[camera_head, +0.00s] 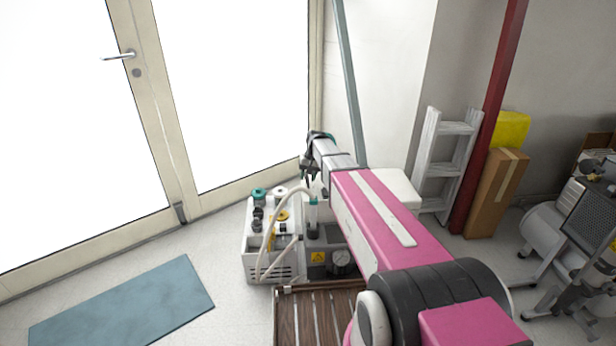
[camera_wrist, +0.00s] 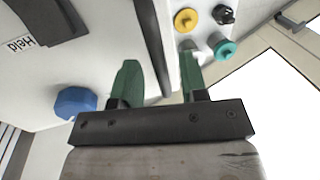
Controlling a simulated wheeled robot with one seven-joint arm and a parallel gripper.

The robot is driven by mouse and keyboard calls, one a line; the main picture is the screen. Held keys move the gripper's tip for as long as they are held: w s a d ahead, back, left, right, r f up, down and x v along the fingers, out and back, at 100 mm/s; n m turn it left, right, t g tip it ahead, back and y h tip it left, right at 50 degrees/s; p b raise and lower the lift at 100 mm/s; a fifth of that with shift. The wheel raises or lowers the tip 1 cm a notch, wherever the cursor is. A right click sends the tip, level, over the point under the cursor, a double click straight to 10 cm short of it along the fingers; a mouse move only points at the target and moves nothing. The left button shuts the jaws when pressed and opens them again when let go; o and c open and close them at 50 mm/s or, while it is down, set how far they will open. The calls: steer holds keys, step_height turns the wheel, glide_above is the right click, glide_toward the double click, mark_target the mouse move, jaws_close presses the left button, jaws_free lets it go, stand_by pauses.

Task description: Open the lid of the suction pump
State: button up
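The suction pump (camera_head: 287,270) is a white unit with knobs, a pale hose and a gauge, standing on the floor near the glass door. My arm reaches over it, and my gripper (camera_head: 312,172) is above its back part. In the wrist view my gripper (camera_wrist: 158,75) has its two green fingers apart, with a dark strip (camera_wrist: 152,45) showing between them. I cannot tell whether they touch it. A white surface with a black part and a label (camera_wrist: 20,43) fills the left. I cannot tell for sure which part is the lid; my arm hides some of the pump.
Blue (camera_wrist: 76,102), yellow (camera_wrist: 186,20) and teal (camera_wrist: 222,47) knobs stand near my fingers. A slatted wooden surface (camera_head: 310,318) is in front of the pump. A ladder (camera_head: 443,150) and boxes (camera_head: 495,190) are right. The floor by the blue mat (camera_head: 125,305) is clear.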

jaws_close()
